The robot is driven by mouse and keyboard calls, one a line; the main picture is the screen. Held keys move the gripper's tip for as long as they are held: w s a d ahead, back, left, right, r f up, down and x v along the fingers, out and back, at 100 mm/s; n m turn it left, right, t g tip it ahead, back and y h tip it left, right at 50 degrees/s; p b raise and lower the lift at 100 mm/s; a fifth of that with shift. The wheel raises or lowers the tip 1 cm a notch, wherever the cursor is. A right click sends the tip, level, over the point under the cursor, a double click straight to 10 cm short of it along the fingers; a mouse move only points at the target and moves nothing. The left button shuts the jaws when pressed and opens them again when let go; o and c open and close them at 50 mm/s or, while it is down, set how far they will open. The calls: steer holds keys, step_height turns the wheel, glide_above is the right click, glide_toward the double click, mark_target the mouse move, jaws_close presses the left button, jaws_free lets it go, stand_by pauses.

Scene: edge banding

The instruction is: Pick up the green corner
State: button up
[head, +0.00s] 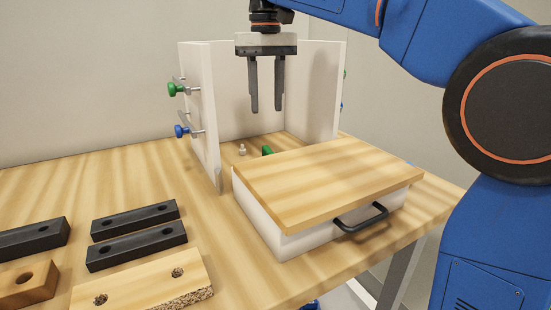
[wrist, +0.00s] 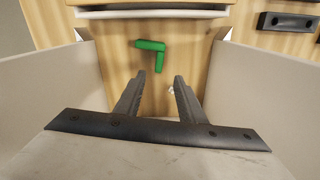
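The green corner (wrist: 151,47) is a small L-shaped piece lying on the wooden table inside the white panel enclosure. In the head view only a bit of the green corner (head: 267,150) shows behind the box with the wooden lid. My gripper (head: 267,108) points down above the enclosure, with its two fingers apart and nothing between them. In the wrist view my gripper (wrist: 168,80) has its fingertips near the green corner in the picture, but it hangs well above it in the head view.
White panels (head: 203,110) stand around the spot at left, back and right. A box with a wooden lid (head: 325,180) and black handle closes the front. A small pale peg (head: 242,150) stands nearby. Black bars (head: 136,246) and drilled wood blocks (head: 145,282) lie at front left.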

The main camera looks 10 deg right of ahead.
mark_target(267, 148)
step_height(267, 148, down, 13)
steer(key=shift+w+f, duration=0.1)
steer(key=shift+f, duration=0.1)
stand_by(0.5)
jaws_close()
